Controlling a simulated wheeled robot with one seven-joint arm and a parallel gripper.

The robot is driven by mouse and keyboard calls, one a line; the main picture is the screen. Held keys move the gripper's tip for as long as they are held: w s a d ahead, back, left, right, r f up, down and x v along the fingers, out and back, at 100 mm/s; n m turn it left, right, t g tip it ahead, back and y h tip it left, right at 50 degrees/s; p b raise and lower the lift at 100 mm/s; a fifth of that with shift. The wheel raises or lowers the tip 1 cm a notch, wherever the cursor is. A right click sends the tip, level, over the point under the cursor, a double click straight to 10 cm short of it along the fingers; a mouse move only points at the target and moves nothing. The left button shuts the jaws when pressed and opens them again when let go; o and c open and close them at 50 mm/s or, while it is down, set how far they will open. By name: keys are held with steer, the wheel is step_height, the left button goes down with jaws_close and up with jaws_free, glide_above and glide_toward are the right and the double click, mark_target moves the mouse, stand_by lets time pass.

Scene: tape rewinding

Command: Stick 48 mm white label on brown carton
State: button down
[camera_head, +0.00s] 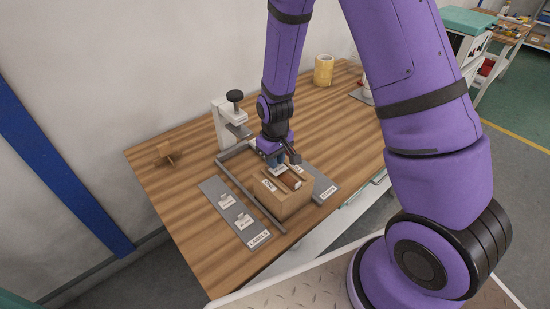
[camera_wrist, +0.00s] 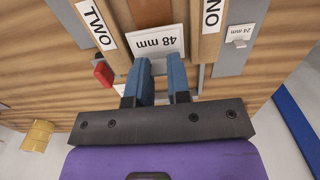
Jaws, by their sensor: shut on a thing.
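The brown carton (camera_head: 287,203) stands near the front of the wooden table, with marked strips on its top. My gripper (camera_head: 283,159) is just above the carton's far side. In the wrist view my gripper (camera_wrist: 159,65) has blue fingers shut on the white 48 mm label (camera_wrist: 158,41). I cannot tell whether the label touches the carton. The grip point is partly hidden by the fingers.
A grey LABELS plate (camera_head: 229,213) with small white labels lies left of the carton; a 24 mm label (camera_wrist: 240,34) shows in the wrist view. A clamp-like stand (camera_head: 228,122) is behind. A yellow tape roll (camera_head: 323,70) stands far back. The table's left area is mostly clear.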

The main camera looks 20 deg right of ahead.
steer(key=shift+f, duration=0.3)
steer(key=c, duration=0.8)
jaws_free()
steer(key=shift+o, duration=0.2)
steer(key=shift+r, duration=3.5)
